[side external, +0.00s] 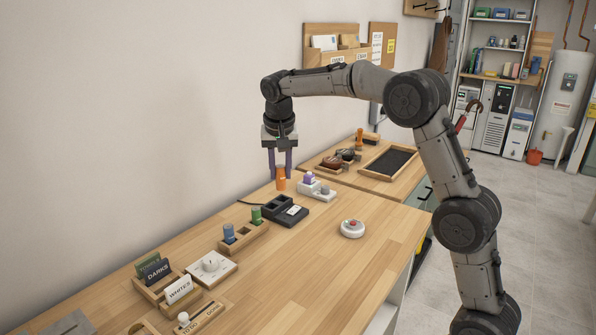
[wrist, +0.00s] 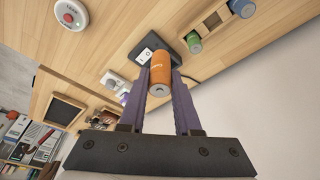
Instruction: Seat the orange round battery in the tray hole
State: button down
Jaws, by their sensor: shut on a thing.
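The orange round battery (side external: 281,184) is held upright between the purple fingers of my gripper (side external: 281,174), above the table near the back wall. In the wrist view the orange battery (wrist: 160,70) sits between the fingertips, its metal end toward the camera. The wooden tray (side external: 262,236) stands on the table, left of and nearer than the battery. It holds a blue battery (side external: 228,232) and a green battery (side external: 256,215). A dark square hole (wrist: 212,19) shows in the tray between them in the wrist view. The battery is apart from the tray.
A black charger-like device (side external: 291,214) lies between the gripper and the tray. A white block with a purple piece (side external: 310,181) stands right of the battery. A white puck with a red button (side external: 352,229) is at right. The table's front middle is clear.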

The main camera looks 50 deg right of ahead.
jog(key=shift+n, duration=0.6)
jog(key=shift+w+a+f, duration=1.1)
jog(key=shift+a+f, duration=0.2)
jog(key=shift+f, duration=0.45)
jog(key=shift+w+a+f, duration=1.1)
jog(key=shift+a+f, duration=0.2)
jog(key=shift+f, duration=0.45)
jog(key=shift+w+a+f, duration=1.1)
jog(key=shift+a+f, duration=0.2)
jog(key=shift+f, duration=0.45)
jog(key=shift+f, duration=1.35)
jog(key=shift+c, duration=0.3)
grip_release()
notch_tip(320, 180, up, 7)
